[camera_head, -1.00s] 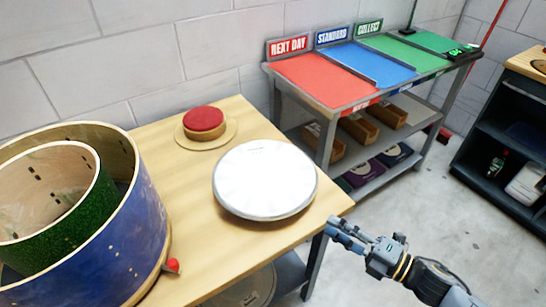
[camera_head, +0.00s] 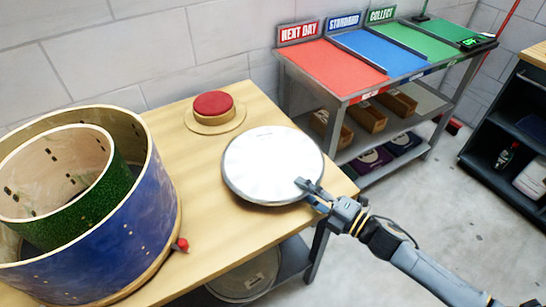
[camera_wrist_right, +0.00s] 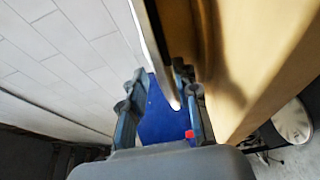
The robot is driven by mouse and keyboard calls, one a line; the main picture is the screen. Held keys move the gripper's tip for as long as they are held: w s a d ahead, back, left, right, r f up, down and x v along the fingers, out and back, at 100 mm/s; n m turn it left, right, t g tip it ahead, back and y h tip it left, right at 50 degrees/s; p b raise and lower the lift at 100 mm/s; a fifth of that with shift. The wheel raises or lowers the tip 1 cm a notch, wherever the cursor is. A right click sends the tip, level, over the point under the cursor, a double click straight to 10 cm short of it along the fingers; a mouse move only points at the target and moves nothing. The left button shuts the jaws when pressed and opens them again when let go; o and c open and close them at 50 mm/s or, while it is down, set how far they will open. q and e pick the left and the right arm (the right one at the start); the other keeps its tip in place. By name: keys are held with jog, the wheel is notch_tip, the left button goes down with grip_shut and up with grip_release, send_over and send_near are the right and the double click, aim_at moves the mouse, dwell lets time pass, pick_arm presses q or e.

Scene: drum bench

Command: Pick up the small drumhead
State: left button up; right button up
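A round white drumhead (camera_head: 268,160) with a grey metal rim lies flat on the wooden bench, near its right edge. My right gripper (camera_head: 312,193) is at the drumhead's near right rim, one finger showing over the white face. In the right wrist view the fingers (camera_wrist_right: 160,108) are apart, with the drumhead's thin edge (camera_wrist_right: 160,50) running between them. I see gaps between the edge and the fingers, so the gripper looks open around the rim. A second round head (camera_head: 246,278) is on the shelf below, partly hidden by the bench. My left gripper is out of view.
A blue drum shell (camera_head: 120,240) with a green shell (camera_head: 85,205) inside fills the bench's left. A red-topped round pad (camera_head: 213,105) stands behind the drumhead. A rack with red, blue and green trays (camera_head: 335,68) is at the back right. Bare bench (camera_head: 225,235) lies in front.

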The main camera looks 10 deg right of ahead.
jog(key=shift+x, duration=1.3)
grip_shut()
